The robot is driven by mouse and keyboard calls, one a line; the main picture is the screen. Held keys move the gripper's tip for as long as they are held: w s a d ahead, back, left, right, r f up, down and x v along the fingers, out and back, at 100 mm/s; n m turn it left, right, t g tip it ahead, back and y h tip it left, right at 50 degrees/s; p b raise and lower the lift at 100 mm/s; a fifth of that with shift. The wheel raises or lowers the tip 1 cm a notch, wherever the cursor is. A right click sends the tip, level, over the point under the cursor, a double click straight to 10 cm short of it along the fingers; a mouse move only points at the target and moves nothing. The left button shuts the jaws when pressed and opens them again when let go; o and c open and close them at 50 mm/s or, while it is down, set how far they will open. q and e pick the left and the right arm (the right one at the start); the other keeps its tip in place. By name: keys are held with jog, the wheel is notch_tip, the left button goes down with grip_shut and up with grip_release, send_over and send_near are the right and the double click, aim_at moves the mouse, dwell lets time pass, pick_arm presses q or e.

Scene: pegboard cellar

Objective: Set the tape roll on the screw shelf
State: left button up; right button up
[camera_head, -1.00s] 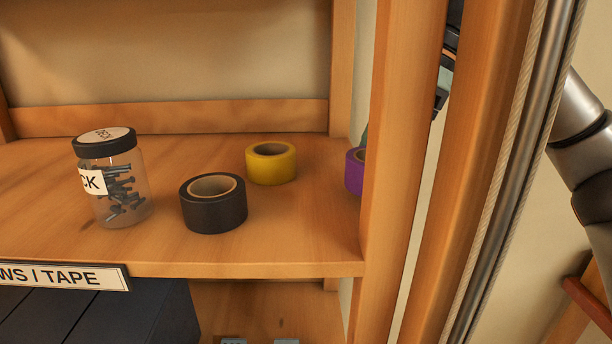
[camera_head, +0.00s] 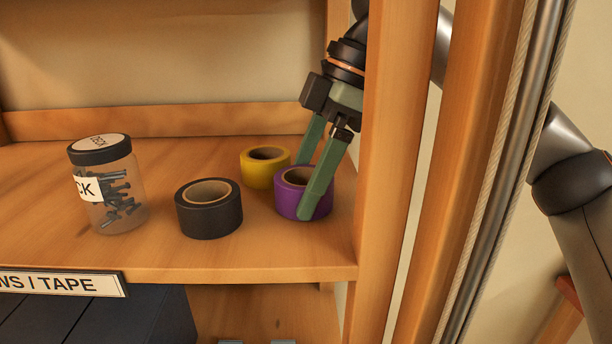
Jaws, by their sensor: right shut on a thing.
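A purple tape roll (camera_head: 289,202) is at the right end of the wooden shelf (camera_head: 250,262), which bears a label (camera_head: 60,282) reading "WS | TAPE", cut off at the left. My right gripper (camera_head: 308,187) is shut on the purple roll, its green fingers reaching down over it from the upper right. The roll looks upright at shelf level; I cannot tell whether it bears on the board. My left gripper is not in view.
A yellow tape roll (camera_head: 258,176) stands just behind and left of the purple one. A black tape roll (camera_head: 209,222) is to its left, and a lidded jar of screws (camera_head: 117,205) farther left. The wooden upright (camera_head: 391,150) edges the shelf at the right.

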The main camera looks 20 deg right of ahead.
jog(key=shift+f, duration=0.2)
jog(key=o, duration=1.2)
jog(key=shift+c, duration=0.2)
jog(key=shift+d+r, duration=0.1)
jog(key=shift+r, duration=0.45)
jog(key=shift+s+d+r, duration=0.1)
jog(key=shift+d+r, duration=0.8)
jog(key=shift+r, duration=0.15)
jog(key=s+d, duration=0.1)
jog(key=d, duration=1)
jog(key=shift+s, duration=0.4)
